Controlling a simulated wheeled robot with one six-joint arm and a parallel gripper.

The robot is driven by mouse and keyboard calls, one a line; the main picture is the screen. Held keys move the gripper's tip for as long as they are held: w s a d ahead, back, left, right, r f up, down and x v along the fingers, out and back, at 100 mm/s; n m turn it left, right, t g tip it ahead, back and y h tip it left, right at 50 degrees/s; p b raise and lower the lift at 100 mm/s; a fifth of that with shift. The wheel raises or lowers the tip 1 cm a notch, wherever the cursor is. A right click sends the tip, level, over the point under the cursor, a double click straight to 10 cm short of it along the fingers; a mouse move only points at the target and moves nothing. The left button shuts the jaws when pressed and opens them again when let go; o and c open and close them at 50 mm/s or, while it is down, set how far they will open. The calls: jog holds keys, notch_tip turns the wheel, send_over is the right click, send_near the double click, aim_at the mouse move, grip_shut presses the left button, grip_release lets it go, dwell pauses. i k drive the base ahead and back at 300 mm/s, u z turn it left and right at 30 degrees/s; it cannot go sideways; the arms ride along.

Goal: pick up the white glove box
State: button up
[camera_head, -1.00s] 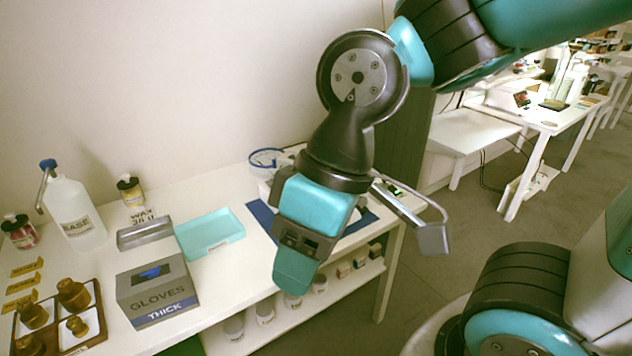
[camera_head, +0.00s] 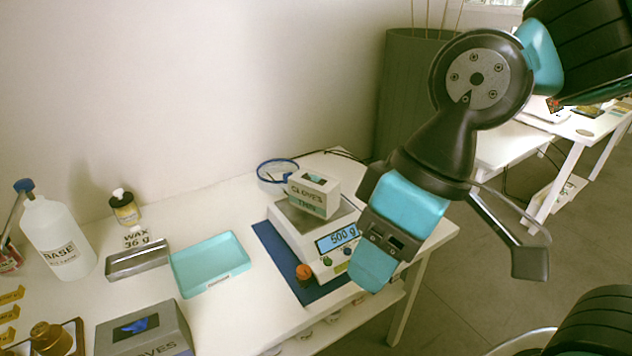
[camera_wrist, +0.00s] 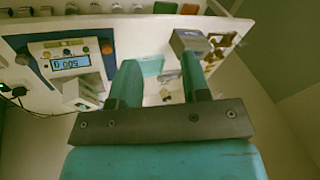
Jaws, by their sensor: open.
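The white glove box (camera_head: 313,193), marked "GLOVES THIN", sits on the pan of a scale (camera_head: 335,238) that reads 500 g. In the wrist view, a white box (camera_wrist: 80,94) shows beside the scale's display, left of the fingers. My gripper (camera_head: 376,266) is in front of and to the right of the scale in the head view, apart from the box. In the wrist view my gripper (camera_wrist: 160,75) has its two teal fingers spread with nothing held between them.
A bin (camera_head: 405,90) stands behind.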

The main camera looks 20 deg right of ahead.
aim_at(311, 191)
jog(key=u, duration=0.55)
jog(key=k, duration=0.6)
jog(key=u, duration=0.9)
jog(key=i, duration=0.75)
jog(key=z, duration=0.5)
jog(key=i, duration=0.75)
jog(key=z, duration=0.75)
